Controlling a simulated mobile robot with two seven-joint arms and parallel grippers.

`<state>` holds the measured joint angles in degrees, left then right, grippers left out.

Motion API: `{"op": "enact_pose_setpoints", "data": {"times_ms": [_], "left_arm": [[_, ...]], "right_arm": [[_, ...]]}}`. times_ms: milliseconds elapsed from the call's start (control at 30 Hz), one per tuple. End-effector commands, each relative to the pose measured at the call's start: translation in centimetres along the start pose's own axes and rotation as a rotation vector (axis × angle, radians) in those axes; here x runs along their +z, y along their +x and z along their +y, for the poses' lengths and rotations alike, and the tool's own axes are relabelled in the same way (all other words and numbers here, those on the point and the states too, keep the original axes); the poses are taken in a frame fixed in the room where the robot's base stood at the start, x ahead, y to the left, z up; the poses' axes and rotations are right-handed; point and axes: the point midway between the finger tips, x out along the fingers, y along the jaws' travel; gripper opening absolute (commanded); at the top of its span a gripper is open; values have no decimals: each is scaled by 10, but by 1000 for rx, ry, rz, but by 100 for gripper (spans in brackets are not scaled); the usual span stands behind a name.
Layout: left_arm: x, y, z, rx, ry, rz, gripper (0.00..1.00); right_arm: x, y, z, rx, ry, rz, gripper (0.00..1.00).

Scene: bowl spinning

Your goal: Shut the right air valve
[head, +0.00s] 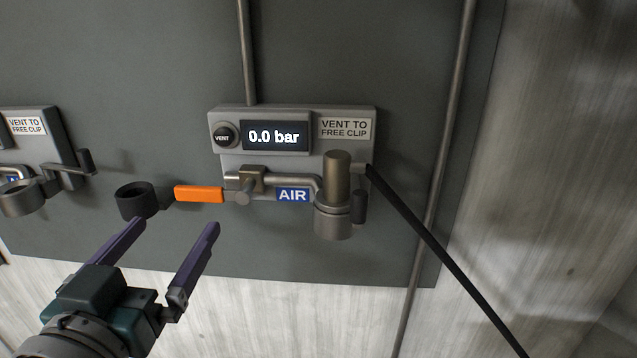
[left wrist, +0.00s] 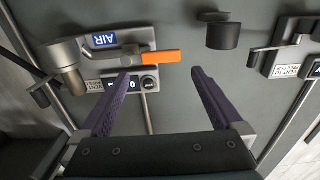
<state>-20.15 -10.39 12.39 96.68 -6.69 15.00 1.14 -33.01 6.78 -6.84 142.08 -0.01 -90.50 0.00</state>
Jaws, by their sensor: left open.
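The right air valve has an orange lever handle (head: 199,194) that points left from its metal valve body (head: 250,180), roughly in line with the short horizontal pipe. A blue AIR label (head: 293,195) sits below that pipe. The handle also shows in the left wrist view (left wrist: 158,57). My left gripper (head: 177,225) is open and empty, below and left of the handle in the head view. In the left wrist view its two fingers (left wrist: 160,75) point toward the handle, with nothing between them. My right gripper is not in view.
The panel's display (head: 276,136) reads 0.0 bar, with a round VENT button (head: 225,134) beside it. A metal coupling (head: 335,185) with a black hose (head: 440,255) is to the right. A dark cup-like holder (head: 137,201) stands left of the handle. Another station (head: 45,150) is at far left.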

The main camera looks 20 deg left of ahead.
Motion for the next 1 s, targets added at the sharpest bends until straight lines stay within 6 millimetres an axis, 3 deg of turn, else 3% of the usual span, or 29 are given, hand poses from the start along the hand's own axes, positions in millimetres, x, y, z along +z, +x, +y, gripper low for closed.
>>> {"op": "enact_pose_setpoints", "data": {"times_ms": [167,400,600,1000], "left_arm": [[-2,19,0,0,-1,8,100],[-2,65,0,0,-1,8,100],[-2,90,0,0,-2,6,100],[-2,98,0,0,-1,4,100]], "right_arm": [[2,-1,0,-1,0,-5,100],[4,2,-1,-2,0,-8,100],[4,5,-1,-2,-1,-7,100],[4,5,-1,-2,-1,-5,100]]}}
